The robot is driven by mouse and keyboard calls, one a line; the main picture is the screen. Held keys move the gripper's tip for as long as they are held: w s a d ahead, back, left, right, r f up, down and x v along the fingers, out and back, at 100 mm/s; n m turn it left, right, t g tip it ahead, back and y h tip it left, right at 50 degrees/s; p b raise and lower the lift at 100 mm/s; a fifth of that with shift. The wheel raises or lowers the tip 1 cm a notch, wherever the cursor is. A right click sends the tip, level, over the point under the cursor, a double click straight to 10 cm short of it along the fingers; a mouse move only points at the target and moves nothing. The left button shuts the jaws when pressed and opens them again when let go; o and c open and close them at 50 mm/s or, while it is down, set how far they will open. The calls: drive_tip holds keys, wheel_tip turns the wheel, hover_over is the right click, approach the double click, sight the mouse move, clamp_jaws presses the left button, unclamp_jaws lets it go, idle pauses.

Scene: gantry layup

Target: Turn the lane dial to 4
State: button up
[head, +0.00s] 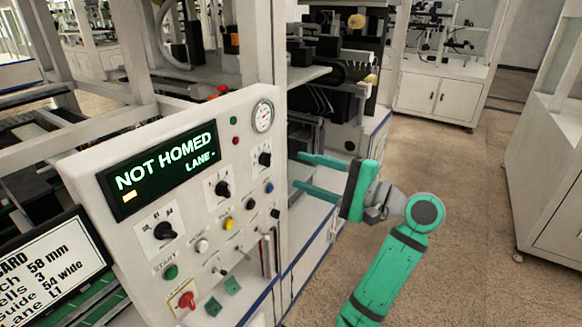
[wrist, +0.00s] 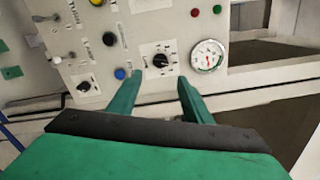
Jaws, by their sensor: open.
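The white control panel (head: 110,165) carries several black dials: a left dial (head: 165,230), a middle dial (head: 222,188) and a right dial (head: 265,158). Their lettering is too small to read, so I cannot tell which is the lane dial. The display (head: 160,170) reads "NOT HOMED" and "LANE -". My gripper (head: 298,171) is open and empty, to the right of the panel. In the wrist view, a black dial on a white plate (wrist: 160,60) lies just beyond and between my open fingertips (wrist: 160,82), apart from them.
A round gauge (head: 263,116) sits above the right dial. Yellow (head: 228,223) and blue (head: 269,187) buttons, a red knob (head: 186,300) and toggle levers crowd the panel. A rule card screen (head: 45,275) stands at left. The floor at right (head: 470,200) is clear.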

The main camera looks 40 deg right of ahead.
drive_tip(key=shift+v, duration=1.45)
